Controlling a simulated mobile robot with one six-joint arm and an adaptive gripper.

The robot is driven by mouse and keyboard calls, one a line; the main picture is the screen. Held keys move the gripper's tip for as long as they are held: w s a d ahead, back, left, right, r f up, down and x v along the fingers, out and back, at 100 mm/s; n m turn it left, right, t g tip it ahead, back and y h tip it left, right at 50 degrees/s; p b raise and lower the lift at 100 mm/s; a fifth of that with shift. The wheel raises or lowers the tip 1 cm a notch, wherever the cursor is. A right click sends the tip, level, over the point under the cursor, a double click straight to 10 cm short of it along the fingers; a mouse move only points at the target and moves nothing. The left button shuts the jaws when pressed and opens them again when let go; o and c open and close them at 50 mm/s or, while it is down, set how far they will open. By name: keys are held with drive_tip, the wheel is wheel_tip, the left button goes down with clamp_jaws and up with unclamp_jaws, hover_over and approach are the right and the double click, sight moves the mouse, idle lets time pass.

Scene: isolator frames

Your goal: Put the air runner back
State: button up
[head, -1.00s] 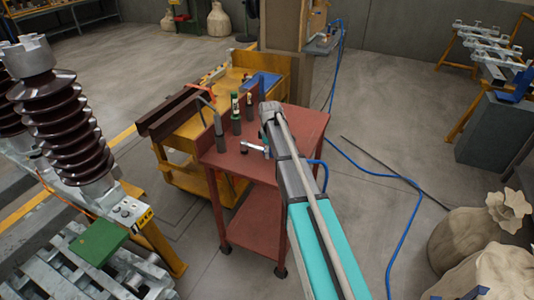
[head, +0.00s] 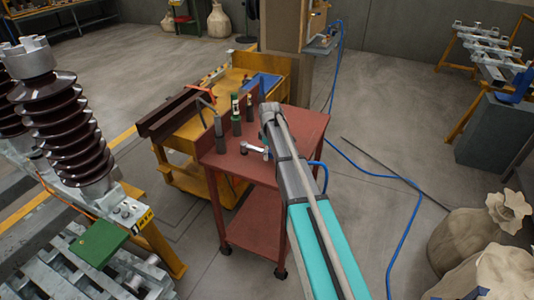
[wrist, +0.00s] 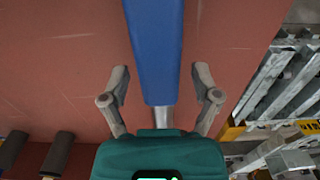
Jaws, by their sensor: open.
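In the wrist view my gripper (wrist: 160,90) is open, its two fingers spread apart over a red surface. A blue bar with a grey end (wrist: 154,50) runs down from the top of that view into the gap between the fingers, with clear space on both sides. It may be the air runner, but I cannot tell for sure. In the head view my arm reaches over the red cart (head: 300,118) and hides the gripper and the bar. A blue hose (head: 323,172) shows just right of my arm at the cart's edge.
Dark holders with upright tools (head: 236,112) stand at the cart's left back. A silver tool (head: 254,148) lies near them. A yellow cart (head: 195,125) stands behind. A brown ribbed insulator (head: 75,135) rises at left. The blue hose continues across the floor at right, near sacks (head: 470,235).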

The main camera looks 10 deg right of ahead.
wheel_tip(320, 180, up, 12)
drive_tip(key=p, duration=1.1)
drive_tip(key=shift+p, duration=0.3)
idle(0.3)
drive_tip(key=s+a+m, duration=0.1)
drive_tip(key=s+m, duration=0.9)
drive_tip(key=s, duration=1.8)
drive_tip(key=shift+s+a+m, duration=0.35)
drive_tip(key=shift+m, duration=0.05)
